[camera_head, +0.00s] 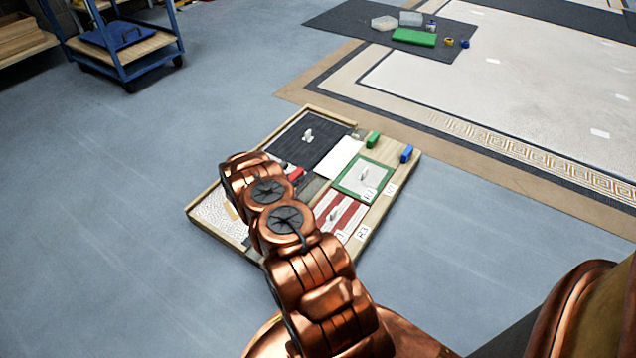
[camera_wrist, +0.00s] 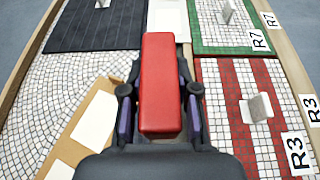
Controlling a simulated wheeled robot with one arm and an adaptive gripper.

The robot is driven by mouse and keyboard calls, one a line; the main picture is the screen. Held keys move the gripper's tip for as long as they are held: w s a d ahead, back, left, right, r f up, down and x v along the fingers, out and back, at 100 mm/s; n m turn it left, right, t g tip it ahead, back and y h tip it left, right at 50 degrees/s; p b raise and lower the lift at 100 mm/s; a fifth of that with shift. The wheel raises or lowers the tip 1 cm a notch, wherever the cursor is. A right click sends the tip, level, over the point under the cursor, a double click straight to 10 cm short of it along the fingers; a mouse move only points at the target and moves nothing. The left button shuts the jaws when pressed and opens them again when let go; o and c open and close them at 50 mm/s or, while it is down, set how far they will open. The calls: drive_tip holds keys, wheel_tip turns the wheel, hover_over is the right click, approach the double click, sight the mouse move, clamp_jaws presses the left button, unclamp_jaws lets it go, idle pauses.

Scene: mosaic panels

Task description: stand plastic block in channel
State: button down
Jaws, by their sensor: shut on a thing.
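A red plastic block (camera_wrist: 160,85) is held lengthwise between the fingers of my gripper (camera_wrist: 161,95) in the wrist view. The gripper is shut on it, with one finger on each long side. Part of the red block (camera_head: 296,173) also shows beside my arm in the head view, over the board. A bare grey strip (camera_head: 313,188) between the panels may be the channel; most of it is hidden by my arm in the head view and by the block and gripper in the wrist view. I cannot tell whether the block touches the board.
The wooden-framed board (camera_head: 377,222) lies on the floor with mosaic panels bearing upright pale tabs. A green block (camera_head: 373,140) and a blue block (camera_head: 406,153) stand at its right edge. A white panel (camera_head: 338,157) lies near the middle. A blue cart (camera_head: 122,45) stands far left.

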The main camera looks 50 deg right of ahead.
drive_tip(key=shift+s+d+f, duration=0.35)
drive_tip(key=shift+s+f, duration=0.35)
drive_tip(key=shift+f, duration=0.05)
drive_tip(key=shift+f+b, duration=1.85)
drive_tip(key=shift+f, duration=2.9)
drive_tip(key=shift+f, duration=0.55)
drive_tip(key=c, duration=0.9)
unclamp_jaws()
drive_tip(key=shift+o, duration=0.2)
